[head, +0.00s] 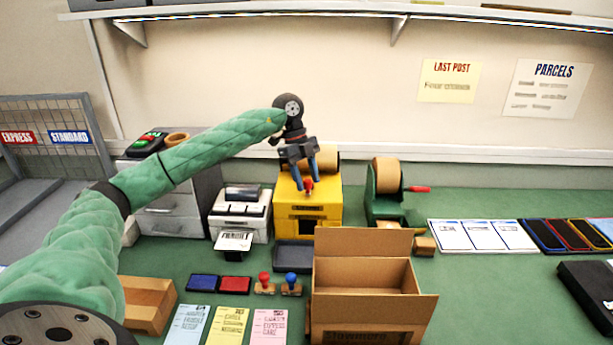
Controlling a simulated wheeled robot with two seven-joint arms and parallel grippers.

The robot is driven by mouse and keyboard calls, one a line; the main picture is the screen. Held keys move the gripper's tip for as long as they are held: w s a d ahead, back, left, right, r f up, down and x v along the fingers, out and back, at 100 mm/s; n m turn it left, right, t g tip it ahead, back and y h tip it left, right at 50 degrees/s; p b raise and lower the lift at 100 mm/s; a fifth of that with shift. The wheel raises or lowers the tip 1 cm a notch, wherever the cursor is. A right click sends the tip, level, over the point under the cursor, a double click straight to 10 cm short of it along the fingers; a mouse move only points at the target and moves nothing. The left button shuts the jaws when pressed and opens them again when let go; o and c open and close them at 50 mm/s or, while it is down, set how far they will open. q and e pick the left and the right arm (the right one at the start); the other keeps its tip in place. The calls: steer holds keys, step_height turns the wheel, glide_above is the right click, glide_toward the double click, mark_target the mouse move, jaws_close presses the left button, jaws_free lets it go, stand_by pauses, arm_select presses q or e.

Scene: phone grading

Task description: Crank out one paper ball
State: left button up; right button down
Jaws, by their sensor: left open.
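A yellow machine (322,217) stands at the back middle of the green table, with a dark opening low in its front. A brown roll (325,159) sits at its top, partly behind my gripper. A small red knob (308,185) shows at the machine's top. My left gripper (308,179) reaches in from the left and points down over the machine. Its blue fingers are open, one on each side of the red knob; I cannot tell whether they touch it. A grey tray (292,256) lies in front of the machine. No paper ball shows. My right gripper is out of view.
An open cardboard box (365,308) stands in front of the yellow machine. A green dispenser (385,205) with a roll and red handle is to the right, a white printer (241,212) to the left. Stamps, ink pads and coloured cards fill the front left.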

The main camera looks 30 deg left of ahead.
arm_select(q)
jaws_close()
steer(key=shift+a+m, duration=0.15)
steer(key=shift+m, duration=0.25)
